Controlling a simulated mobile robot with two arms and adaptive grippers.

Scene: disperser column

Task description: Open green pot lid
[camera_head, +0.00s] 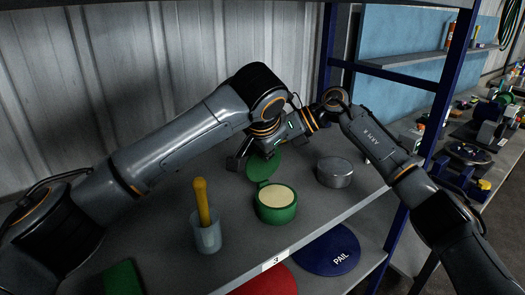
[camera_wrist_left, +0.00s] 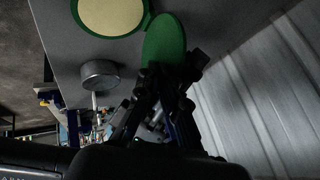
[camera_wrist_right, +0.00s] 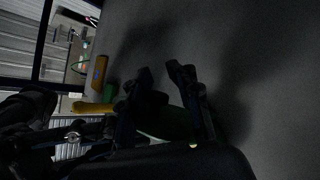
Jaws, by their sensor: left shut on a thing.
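The green pot (camera_head: 277,212) stands on the grey shelf with a pale yellow fill (camera_head: 278,197) showing at its top. Its green lid (camera_head: 262,167) is raised and tilted up at the pot's back edge. My left gripper (camera_head: 242,160) is at the lid's left side. In the left wrist view its fingers (camera_wrist_left: 168,75) are shut at the rim of the lid (camera_wrist_left: 165,40), beside the pot (camera_wrist_left: 112,14). In the right wrist view my right gripper (camera_wrist_right: 164,72) has its fingertips apart with nothing between them. Its fingers are hard to make out in the head view.
A grey round tin (camera_head: 335,176) stands right of the pot. A clear beaker (camera_head: 206,236) with a yellow rod (camera_head: 202,202) stands at the left. A blue shelf post (camera_head: 447,80) rises at the right.

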